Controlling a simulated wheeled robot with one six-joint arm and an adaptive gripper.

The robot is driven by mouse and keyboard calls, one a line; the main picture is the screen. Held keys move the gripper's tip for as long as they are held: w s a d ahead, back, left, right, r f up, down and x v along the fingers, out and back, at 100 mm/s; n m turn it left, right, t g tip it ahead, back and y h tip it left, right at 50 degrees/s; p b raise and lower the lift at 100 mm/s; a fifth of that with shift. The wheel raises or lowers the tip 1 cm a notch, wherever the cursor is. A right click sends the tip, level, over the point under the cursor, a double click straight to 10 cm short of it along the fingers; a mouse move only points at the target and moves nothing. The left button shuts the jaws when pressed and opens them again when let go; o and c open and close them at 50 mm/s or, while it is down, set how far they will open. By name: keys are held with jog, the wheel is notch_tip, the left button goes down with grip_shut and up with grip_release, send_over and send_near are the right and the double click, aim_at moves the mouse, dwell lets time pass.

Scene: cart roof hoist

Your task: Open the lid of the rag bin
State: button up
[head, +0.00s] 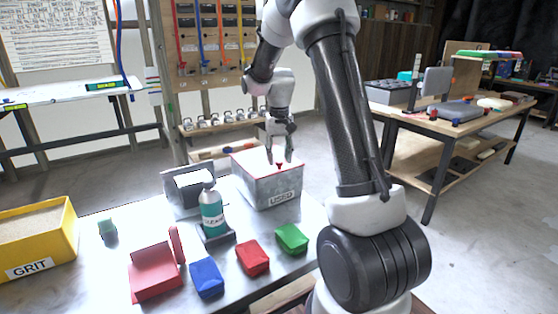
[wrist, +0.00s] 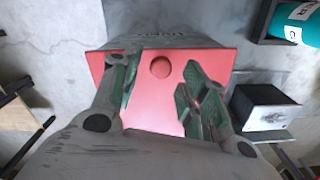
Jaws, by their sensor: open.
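The rag bin (head: 272,191) is a grey metal box with a label that seems to read USED, standing on the metal table. Its lid is red and lies shut on top; it fills much of the wrist view (wrist: 150,112). A round red knob (wrist: 160,67) sits on the lid and also shows in the head view (head: 280,165). My gripper (head: 279,160) points down over the lid, open and empty. In the wrist view its two fingers (wrist: 160,73) are spread, one on each side of the knob. I cannot tell whether they touch the lid.
A green bottle (head: 211,212) and a dark-framed box (head: 190,190) stand left of the bin. Blue (head: 206,278), red (head: 252,258) and green (head: 291,239) blocks lie in front. A yellow GRIT bin (head: 40,245) is at far left.

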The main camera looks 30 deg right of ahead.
jog(key=shift+f, duration=1)
grip_shut()
jog(key=shift+r, duration=0.15)
